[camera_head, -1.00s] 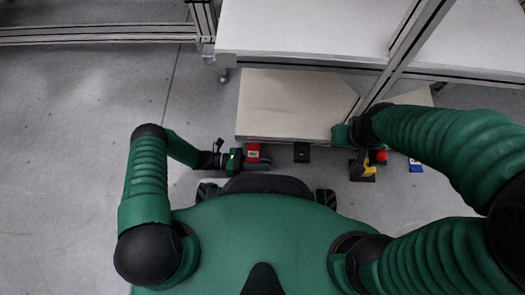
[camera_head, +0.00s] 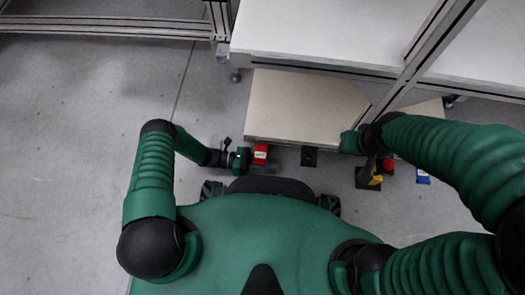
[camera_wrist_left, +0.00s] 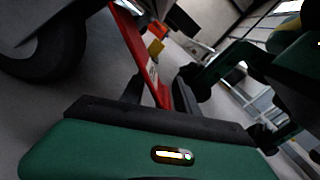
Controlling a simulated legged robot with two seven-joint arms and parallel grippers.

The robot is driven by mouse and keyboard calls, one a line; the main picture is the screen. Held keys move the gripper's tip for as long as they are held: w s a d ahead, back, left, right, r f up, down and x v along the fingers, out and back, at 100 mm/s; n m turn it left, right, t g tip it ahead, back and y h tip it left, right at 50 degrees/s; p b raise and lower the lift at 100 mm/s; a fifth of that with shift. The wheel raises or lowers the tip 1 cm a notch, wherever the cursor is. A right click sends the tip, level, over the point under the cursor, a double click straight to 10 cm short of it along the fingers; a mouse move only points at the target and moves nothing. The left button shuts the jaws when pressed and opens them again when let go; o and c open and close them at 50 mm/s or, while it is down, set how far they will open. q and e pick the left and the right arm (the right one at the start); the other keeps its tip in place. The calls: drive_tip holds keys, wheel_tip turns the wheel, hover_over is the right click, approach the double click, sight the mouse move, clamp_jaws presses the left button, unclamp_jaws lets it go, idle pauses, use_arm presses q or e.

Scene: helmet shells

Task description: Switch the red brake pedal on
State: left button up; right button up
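The red brake pedal (camera_head: 260,151) is a small red block with a white label, low in front of my base and left of centre. In the left wrist view it is a long red bar (camera_wrist_left: 135,45) with pale lettering. My left gripper (camera_head: 263,168) is right at the pedal. In the wrist view its dark fingers stand on either side of the red bar; whether they press on it cannot be told. The pedal's lower part is hidden by the gripper. My right gripper (camera_head: 350,142) is by the platform's right corner, its fingers not clear.
A beige platform (camera_head: 300,105) lies just beyond the pedal, under a white table (camera_head: 320,35) with metal posts. A black block (camera_head: 309,157), a yellow-and-black object (camera_head: 372,176), a red knob (camera_head: 389,165) and a blue item (camera_head: 423,177) are to the right. Floor at left is clear.

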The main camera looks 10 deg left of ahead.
use_arm(q)
drive_tip(key=a+p, duration=0.2)
drive_tip(key=a, duration=0.6)
drive_tip(key=shift+a, duration=0.1)
drive_tip(key=a, duration=0.7)
drive_tip(key=shift+a+f+b, duration=0.15)
drive_tip(key=shift+a+b, duration=0.2)
drive_tip(key=shift+a, duration=0.5)
drive_tip(key=shift+r, duration=0.2)
